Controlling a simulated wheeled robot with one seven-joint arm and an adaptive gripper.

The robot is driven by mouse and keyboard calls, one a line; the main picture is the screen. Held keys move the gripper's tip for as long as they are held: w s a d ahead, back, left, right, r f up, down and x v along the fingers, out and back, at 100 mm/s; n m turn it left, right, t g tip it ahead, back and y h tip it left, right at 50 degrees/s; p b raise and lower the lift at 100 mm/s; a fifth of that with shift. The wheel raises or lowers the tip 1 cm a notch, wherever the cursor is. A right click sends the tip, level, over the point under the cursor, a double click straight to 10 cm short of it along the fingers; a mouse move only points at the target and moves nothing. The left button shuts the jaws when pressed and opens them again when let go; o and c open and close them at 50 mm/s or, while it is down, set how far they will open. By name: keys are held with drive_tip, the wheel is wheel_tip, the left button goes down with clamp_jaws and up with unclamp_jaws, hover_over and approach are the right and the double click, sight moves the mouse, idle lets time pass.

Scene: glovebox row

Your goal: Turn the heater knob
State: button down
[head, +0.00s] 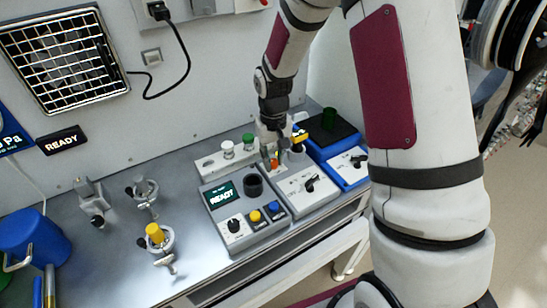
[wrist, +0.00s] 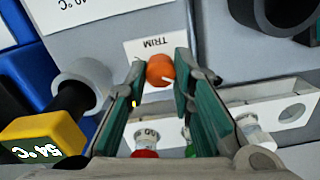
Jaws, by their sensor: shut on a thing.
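An orange round knob (wrist: 160,70) with a pale pointer line sits beside a label reading TRIM, upside down in the wrist view. My gripper (wrist: 158,76) has its green-padded fingers on both sides of this knob and is shut on it. In the head view my gripper (head: 272,150) points down at the back of the light grey box (head: 296,200), with the orange knob (head: 275,163) just below its fingers. A black pointer knob (head: 310,185) is on the front of that box. I can read no heater label on either knob.
A yellow display reading 54 °C (wrist: 42,138) stands close by in a grey ring. A rack (wrist: 285,112) with capped vials lies under my fingers. A grey unit showing READY (head: 222,195) is at left, a blue box (head: 335,150) at right. The bench's left part holds clamps.

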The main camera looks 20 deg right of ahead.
sight(273, 161)
drive_tip(key=shift+n, duration=0.5)
drive_tip(key=c, duration=1.4)
unclamp_jaws()
drive_tip(key=shift+o, duration=0.2)
drive_tip(key=shift+r, duration=0.1)
wheel_tip(273, 161, up, 12)
